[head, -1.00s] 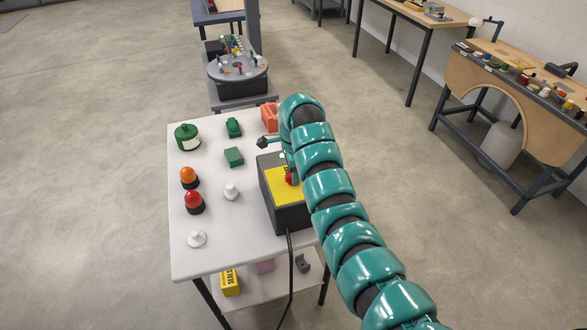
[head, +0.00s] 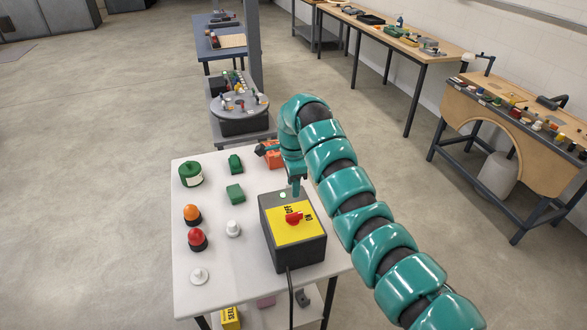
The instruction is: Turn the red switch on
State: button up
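The red switch (head: 293,218) is a small knob on the yellow top of a dark box (head: 282,256) on the white table. OFF is printed above it and ON to its right. The knob looks lengthened sideways, towards the ON side, but it is too small to be sure. A small pale green lamp (head: 283,195) shows on the box's far edge. My gripper (head: 296,189) points down over the far part of the box, apart from the switch. Its fingers are too small and merged to tell open from shut.
On the white table (head: 217,284) stand a green round container (head: 191,174), green blocks (head: 235,194), an orange dome (head: 192,214), a red dome (head: 197,239) and white knobs (head: 233,228). An orange object (head: 274,160) is behind my gripper. A cable (head: 291,290) hangs from the box.

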jog(key=shift+d+r+b, duration=0.1)
jog(key=shift+r+b, duration=0.5)
jog(key=shift+r, duration=1.85)
